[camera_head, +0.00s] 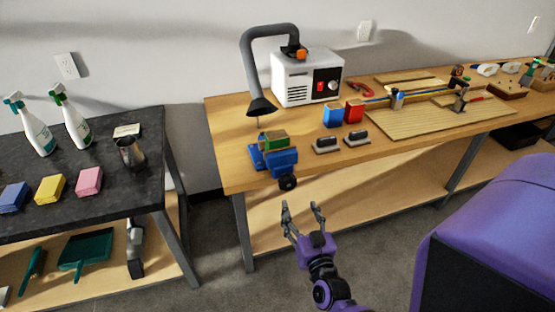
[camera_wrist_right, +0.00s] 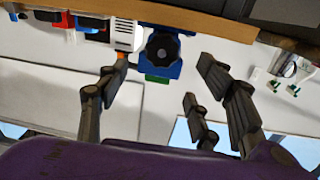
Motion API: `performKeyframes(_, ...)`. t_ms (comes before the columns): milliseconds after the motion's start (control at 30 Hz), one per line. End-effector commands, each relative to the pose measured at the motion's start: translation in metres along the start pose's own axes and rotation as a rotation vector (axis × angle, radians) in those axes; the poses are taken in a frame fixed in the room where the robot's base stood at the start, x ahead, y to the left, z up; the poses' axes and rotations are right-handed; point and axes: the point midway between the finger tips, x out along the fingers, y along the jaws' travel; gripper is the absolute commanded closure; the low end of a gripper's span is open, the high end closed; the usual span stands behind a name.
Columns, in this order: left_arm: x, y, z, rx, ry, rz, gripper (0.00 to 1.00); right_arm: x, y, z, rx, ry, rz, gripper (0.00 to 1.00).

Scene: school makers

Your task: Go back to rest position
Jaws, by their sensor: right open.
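My right gripper (camera_head: 303,214) is in the head view, in front of the wooden workbench's front edge, with its fingers spread and nothing between them. In the right wrist view its open fingers (camera_wrist_right: 165,100) reach up toward the bench edge. A blue vise (camera_head: 282,160) with a dark knob stands at the bench's front left corner, just beyond the gripper and apart from it; the vise (camera_wrist_right: 162,48) also shows in the wrist view. A green block (camera_head: 275,140) sits at the vise's top. My left gripper is not in either view.
The wooden workbench (camera_head: 225,130) holds a white fume extractor (camera_head: 300,82), blue and red boxes, and boards. A dark table (camera_head: 110,215) at the left holds spray bottles, sponges and a metal jug. A gap of floor separates the tables. Free floor lies around the gripper.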

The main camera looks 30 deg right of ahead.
Motion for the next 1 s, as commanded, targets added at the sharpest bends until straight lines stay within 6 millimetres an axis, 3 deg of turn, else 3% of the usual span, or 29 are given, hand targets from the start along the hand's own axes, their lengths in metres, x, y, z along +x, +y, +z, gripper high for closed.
performKeyframes(267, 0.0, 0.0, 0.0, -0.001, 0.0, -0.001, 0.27, 0.0, -0.003, 0.006, 0.028, -0.024, -0.012, 0.4)
performKeyframes(367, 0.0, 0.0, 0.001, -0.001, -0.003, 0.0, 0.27, 0.0, -0.026, 0.013, 0.046, -0.086, -0.078, 0.4)
performKeyframes(433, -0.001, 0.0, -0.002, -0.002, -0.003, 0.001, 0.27, -0.018, -0.048, 0.027, 0.035, -0.179, -0.149, 0.4)
performKeyframes(567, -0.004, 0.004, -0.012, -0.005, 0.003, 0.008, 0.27, -0.081, -0.07, 0.063, -0.022, -0.387, -0.241, 0.4)
performKeyframes(600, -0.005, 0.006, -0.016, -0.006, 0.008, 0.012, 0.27, -0.105, -0.073, 0.074, -0.044, -0.452, -0.258, 0.4)
performKeyframes(800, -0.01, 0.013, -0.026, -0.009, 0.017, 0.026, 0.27, -0.227, -0.069, 0.109, -0.146, -0.71, -0.302, 0.4)
performKeyframes(900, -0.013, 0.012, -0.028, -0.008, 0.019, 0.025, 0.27, -0.269, -0.064, 0.114, -0.175, -0.768, -0.315, 0.4)
performKeyframes(1000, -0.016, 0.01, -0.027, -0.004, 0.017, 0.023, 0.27, -0.292, -0.058, 0.119, -0.178, -0.802, -0.314, 0.4)
